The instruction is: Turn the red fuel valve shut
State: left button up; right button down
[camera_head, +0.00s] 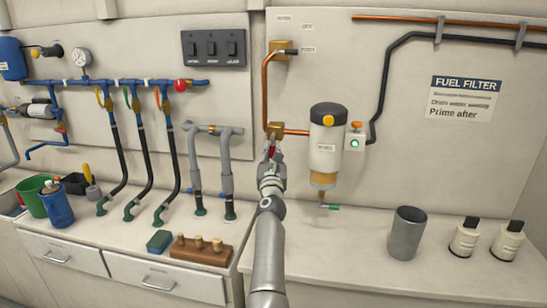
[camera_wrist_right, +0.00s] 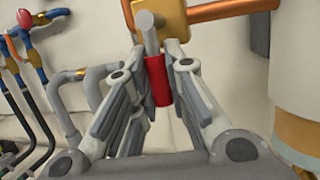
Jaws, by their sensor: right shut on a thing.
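The red fuel valve handle (camera_wrist_right: 157,82) hangs from a grey stem below a brass valve body (camera_wrist_right: 172,18). In the head view the brass body (camera_head: 274,129) sits where copper pipes meet, left of the fuel filter (camera_head: 326,138). My right gripper (camera_head: 271,155) reaches up from below and hides most of the handle. In the right wrist view my right gripper (camera_wrist_right: 157,62) has its fingers on either side of the red handle, shut on it. The handle points downward in that view. My left gripper is in neither view.
The filter's green-lit box (camera_head: 355,141) and grey pipes (camera_head: 226,165) flank my arm. Another red knob (camera_head: 180,86) is on the blue pipe.

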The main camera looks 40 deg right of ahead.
jog(key=shift+r, duration=0.15)
jog(key=c, duration=1.4)
grip_release()
jog(key=shift+c, duration=0.2)
